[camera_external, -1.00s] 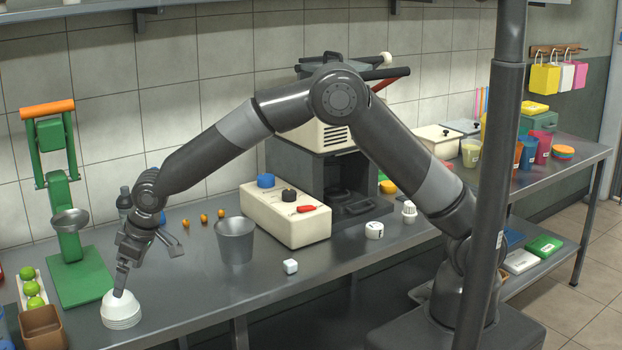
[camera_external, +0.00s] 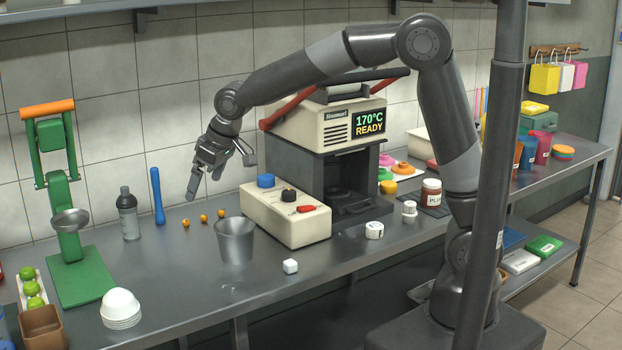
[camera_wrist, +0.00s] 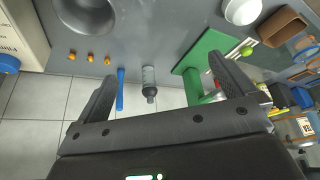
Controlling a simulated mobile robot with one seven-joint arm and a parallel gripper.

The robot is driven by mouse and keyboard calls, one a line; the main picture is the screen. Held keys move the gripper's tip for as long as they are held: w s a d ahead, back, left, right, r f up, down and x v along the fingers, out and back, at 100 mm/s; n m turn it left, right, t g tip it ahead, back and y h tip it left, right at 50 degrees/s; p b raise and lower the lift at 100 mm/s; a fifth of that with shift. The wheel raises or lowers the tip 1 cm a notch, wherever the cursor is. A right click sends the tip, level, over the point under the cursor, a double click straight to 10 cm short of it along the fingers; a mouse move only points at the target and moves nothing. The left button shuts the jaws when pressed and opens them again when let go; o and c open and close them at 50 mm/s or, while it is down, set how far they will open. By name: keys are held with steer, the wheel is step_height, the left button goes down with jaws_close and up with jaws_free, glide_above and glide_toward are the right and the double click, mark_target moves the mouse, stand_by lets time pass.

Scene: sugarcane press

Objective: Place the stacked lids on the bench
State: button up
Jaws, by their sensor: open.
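A stack of white, bowl-shaped pieces, which look like the stacked lids (camera_external: 121,309), stands on the front left of the metal bench (camera_external: 185,293). It also shows at the top right of the wrist view (camera_wrist: 241,11). My gripper (camera_external: 205,184) is open and empty, raised above the back of the bench. It is up and to the right of the white stack and well apart from it. Both spread fingers show in the wrist view (camera_wrist: 164,72), with nothing between them.
A metal cup (camera_external: 235,242), small orange balls (camera_external: 203,218), a blue stick (camera_external: 158,197) and a dark bottle (camera_external: 129,215) stand near my gripper. The cream press (camera_external: 318,130) is to the right, the green hand press (camera_external: 82,277) to the left. Bench front between stack and cup is clear.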

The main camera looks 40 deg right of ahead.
steer(key=s+d+r+m+t+h, duration=0.1)
steer(key=s+d+r+m, duration=0.2)
steer(key=d, duration=0.8)
steer(key=s+d+r, duration=0.3)
steer(key=d+r, duration=0.1)
steer(key=d, duration=0.7)
steer(key=s+d+f+m+h, duration=0.1)
steer(key=s+d+m, duration=0.3)
steer(key=s+d, duration=1.1)
steer(key=shift+s+d+f+t+h, duration=0.3)
steer(key=shift+s+f+h, duration=0.1)
steer(key=shift+s+f, duration=0.25)
